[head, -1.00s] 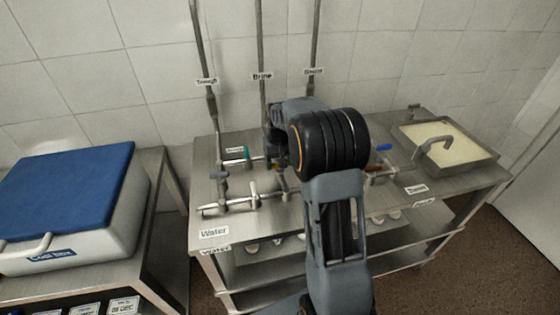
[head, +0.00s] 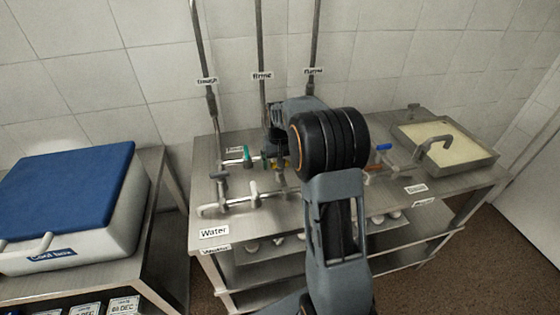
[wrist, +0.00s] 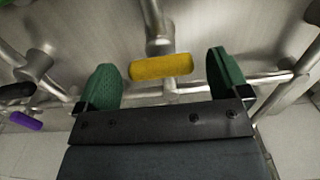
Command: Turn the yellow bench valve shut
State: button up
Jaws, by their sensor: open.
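The yellow valve handle (wrist: 162,67) shows in the wrist view as a short bar lying crosswise at the end of a metal stem. My gripper (wrist: 163,82) is open, with one green fingertip on each side of the handle and a gap on both sides. I cannot tell how deep the handle sits between the fingers. In the head view a small bit of yellow (head: 285,164) shows beside my wrist. My arm hides most of the valve there.
A teal handle (head: 247,154) stands left of my gripper and a blue handle (head: 383,147) to the right. Metal pipes (head: 235,203) run along the steel bench (head: 300,205). A tray (head: 447,143) is at the right. A purple handle (wrist: 24,121) shows in the wrist view.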

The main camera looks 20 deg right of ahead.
notch_tip(320, 180, up, 14)
dwell(0.7)
jog(key=shift+f, duration=0.1)
dwell(0.3)
